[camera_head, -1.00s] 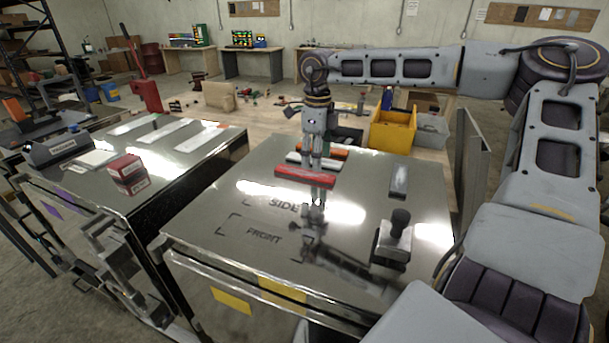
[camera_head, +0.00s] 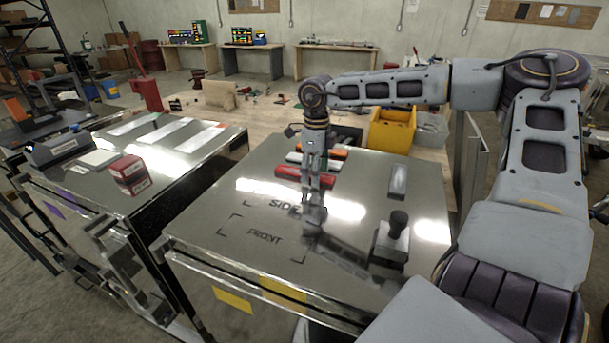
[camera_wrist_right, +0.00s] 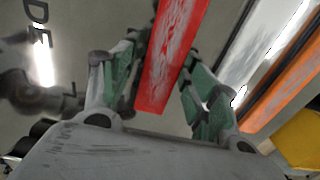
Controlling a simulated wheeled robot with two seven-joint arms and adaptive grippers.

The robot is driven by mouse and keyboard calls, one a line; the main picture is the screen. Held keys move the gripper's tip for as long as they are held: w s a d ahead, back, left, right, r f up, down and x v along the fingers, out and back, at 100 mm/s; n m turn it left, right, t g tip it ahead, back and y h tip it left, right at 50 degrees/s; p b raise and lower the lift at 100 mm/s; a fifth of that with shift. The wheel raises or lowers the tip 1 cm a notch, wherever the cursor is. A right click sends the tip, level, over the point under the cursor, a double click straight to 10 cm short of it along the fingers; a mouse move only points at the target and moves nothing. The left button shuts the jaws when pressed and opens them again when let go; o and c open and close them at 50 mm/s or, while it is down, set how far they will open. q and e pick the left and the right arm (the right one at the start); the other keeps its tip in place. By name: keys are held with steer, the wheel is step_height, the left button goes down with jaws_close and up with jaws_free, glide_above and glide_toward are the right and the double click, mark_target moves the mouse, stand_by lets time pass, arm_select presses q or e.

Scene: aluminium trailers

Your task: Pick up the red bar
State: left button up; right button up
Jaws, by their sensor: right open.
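The red bar (camera_head: 289,172) lies on the shiny metal top of the right trailer (camera_head: 215,200). My right gripper (camera_head: 312,190) points down at the bar and hides part of its right half. In the right wrist view the red bar (camera_wrist_right: 170,60) runs between the two fingers of my right gripper (camera_wrist_right: 160,75). The fingers are apart, one on each side of the bar, with a gap visible on the right side. Whether the left finger touches the bar is hard to tell. My left gripper is in neither view.
A white bar (camera_head: 296,157) and an orange bar (camera_head: 333,153) lie just behind the red bar. A grey bar (camera_head: 398,180) and a dark-knobbed metal block (camera_head: 391,240) are to the right. A yellow bin (camera_head: 392,131) stands behind.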

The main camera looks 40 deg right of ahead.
steer(key=shift+c, duration=0.4)
steer(key=c, duration=1)
steer(key=shift+r, duration=0.1)
steer(key=shift+r+b, duration=0.65)
steer(key=shift+r, duration=4.3)
